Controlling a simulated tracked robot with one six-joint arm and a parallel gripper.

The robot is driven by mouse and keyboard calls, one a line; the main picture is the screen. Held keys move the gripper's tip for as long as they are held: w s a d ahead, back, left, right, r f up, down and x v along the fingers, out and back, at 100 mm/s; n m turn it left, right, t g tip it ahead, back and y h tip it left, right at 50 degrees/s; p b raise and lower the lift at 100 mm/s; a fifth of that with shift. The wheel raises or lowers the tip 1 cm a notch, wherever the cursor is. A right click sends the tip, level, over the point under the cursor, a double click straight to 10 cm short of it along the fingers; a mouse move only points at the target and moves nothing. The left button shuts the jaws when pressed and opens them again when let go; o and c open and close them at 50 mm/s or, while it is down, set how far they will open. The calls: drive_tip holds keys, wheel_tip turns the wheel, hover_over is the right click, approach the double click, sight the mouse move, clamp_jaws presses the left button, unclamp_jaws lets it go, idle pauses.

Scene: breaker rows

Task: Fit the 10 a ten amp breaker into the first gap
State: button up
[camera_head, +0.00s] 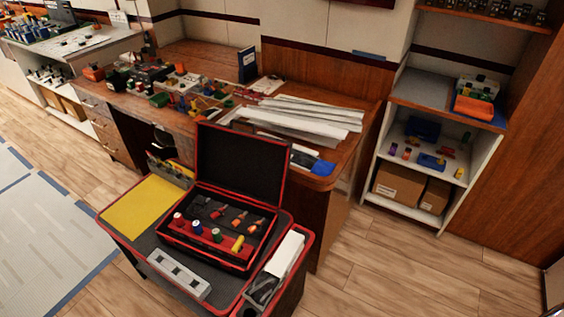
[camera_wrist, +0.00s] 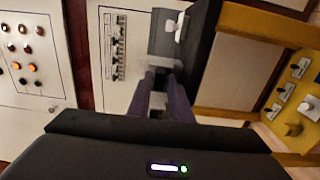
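In the wrist view my gripper (camera_wrist: 160,98) reaches forward, its two dark purple fingers close together. A dark grey block with a white lever (camera_wrist: 178,28), which looks like a breaker, sits at the fingertips and appears gripped between them. Its rating cannot be read. A white panel (camera_wrist: 103,70) lies beyond and to the left of it, with a narrow column of small dark breakers (camera_wrist: 119,45). The block is apart from that column in the picture; its distance from the panel cannot be told. No gap can be made out clearly. My gripper is not in the head view.
In the wrist view a panel with lamps (camera_wrist: 28,50) is at the left, and a yellow frame with several switches (camera_wrist: 292,90) at the right. In the head view a cart bears an open red-edged case (camera_head: 243,160) and a yellow mat (camera_head: 145,207). A cluttered workbench (camera_head: 200,52) stands behind.

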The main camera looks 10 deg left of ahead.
clamp_jaws()
drive_tip(key=shift+r, duration=0.1)
wheel_tip(320, 180, up, 3)
drive_tip(key=shift+r, duration=0.2)
idle(0.8)
drive_tip(key=w+a+r, duration=0.2)
drive_tip(key=a+r, duration=0.2)
drive_tip(key=shift+a, duration=0.3)
idle(0.9)
